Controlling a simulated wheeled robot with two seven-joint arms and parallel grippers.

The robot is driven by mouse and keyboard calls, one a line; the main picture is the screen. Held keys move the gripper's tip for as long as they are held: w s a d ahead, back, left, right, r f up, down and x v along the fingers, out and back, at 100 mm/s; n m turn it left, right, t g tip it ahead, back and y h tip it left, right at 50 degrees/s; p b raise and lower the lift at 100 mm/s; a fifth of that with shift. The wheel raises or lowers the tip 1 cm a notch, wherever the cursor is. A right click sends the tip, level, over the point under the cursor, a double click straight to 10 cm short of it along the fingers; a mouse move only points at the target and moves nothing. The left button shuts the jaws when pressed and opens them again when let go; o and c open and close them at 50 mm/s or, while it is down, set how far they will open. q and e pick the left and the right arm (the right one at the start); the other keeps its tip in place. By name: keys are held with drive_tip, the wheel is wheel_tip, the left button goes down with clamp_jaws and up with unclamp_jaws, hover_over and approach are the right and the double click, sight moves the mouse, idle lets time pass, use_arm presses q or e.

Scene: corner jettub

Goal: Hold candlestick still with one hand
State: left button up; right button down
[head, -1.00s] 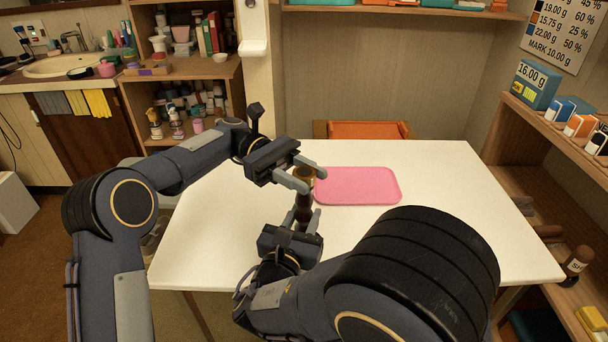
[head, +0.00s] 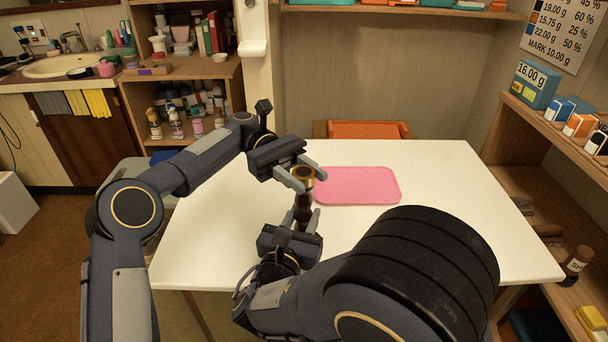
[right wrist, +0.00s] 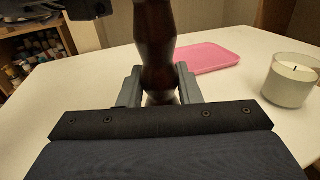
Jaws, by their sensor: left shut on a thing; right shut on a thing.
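The dark brown candlestick (head: 303,204) stands upright on the white table, with a brass-coloured cup (head: 303,171) at its top. Its turned shaft (right wrist: 156,45) fills the middle of the right wrist view. My left gripper (head: 307,178) is shut on the candlestick's top, around the cup. My right gripper (head: 302,219) is shut on the lower shaft. In the right wrist view my right gripper's fingers (right wrist: 160,85) sit on either side of it. The candlestick's base is hidden behind my right gripper. A white candle in a glass (right wrist: 290,80) stands on the table, apart from it.
A pink tray (head: 358,186) lies on the white table (head: 455,190), just right of the candlestick. Shelves (head: 540,190) flank the right side.

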sight(303, 172)
use_arm(q)
drive_tip(key=o, duration=1)
drive_tip(key=shift+r, duration=0.1)
wheel_tip(303, 172, up, 10)
drive_tip(key=shift+f, duration=0.1)
